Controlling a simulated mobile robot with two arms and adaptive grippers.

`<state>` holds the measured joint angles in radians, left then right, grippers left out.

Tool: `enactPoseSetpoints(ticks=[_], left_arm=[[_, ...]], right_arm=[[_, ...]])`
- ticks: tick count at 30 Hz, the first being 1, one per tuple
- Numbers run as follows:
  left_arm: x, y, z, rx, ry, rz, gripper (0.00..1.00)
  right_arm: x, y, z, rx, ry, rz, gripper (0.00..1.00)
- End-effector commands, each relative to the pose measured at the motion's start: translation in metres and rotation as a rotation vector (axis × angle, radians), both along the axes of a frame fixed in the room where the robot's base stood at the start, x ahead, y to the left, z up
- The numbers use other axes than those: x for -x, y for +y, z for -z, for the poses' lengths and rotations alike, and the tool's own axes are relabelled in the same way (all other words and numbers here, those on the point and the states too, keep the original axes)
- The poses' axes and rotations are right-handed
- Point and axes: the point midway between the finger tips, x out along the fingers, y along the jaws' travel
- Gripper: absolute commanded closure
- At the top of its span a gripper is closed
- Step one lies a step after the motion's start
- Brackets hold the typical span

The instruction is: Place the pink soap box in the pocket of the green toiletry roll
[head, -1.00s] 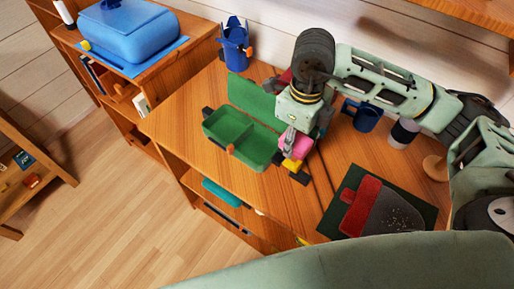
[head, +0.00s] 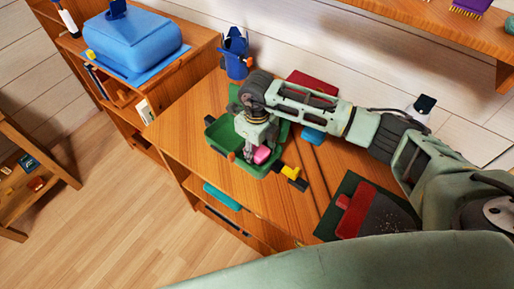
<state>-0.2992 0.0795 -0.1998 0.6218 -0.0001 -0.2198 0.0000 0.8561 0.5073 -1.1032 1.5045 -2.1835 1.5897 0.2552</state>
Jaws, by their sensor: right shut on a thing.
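The green toiletry roll (head: 218,133) lies open on the wooden desk, its pockets facing up and its back part partly hidden behind my right arm. My right gripper (head: 257,151) points down over the roll's right-hand pocket, shut on the pink soap box (head: 263,155). The soap box is at or inside that pocket. I cannot tell whether it touches the pocket's floor. My left gripper is not in view.
A blue cup (head: 236,56) stands behind the roll. A yellow and black object (head: 292,172) lies just right of the roll. A dark green mat (head: 329,222) with red and grey pieces lies at the front right. A blue case (head: 130,38) sits on the left cabinet.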

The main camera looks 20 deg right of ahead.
Motion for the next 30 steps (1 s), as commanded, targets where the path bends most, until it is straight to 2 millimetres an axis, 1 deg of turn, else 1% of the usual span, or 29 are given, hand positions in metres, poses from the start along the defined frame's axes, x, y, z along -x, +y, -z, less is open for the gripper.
enactPoseSetpoints(ticks=[1,3,10,14,15,17,26,29,30], left_arm=[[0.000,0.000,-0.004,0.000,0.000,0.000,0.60],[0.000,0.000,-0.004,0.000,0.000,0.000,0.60],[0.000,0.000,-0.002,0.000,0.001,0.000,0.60],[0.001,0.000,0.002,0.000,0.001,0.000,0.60],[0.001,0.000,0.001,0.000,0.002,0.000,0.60],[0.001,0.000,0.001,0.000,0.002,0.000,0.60],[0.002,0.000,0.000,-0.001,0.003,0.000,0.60],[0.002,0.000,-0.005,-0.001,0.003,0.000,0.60],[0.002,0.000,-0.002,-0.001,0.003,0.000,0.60]], right_arm=[[0.000,0.000,0.003,0.001,0.001,0.000,0.86],[0.000,0.000,0.007,0.000,-0.001,-0.001,0.86],[0.000,0.000,0.009,0.000,-0.002,-0.001,0.86],[0.000,0.000,0.013,0.000,-0.002,-0.001,0.86],[0.000,0.000,0.012,0.000,-0.002,-0.001,0.56],[0.000,0.000,0.011,0.000,-0.001,-0.001,0.51],[0.000,0.000,0.011,0.000,-0.001,-0.001,0.51],[0.000,0.000,0.006,0.000,-0.001,-0.001,0.51],[-0.001,0.000,0.003,0.000,-0.004,-0.001,0.51]])
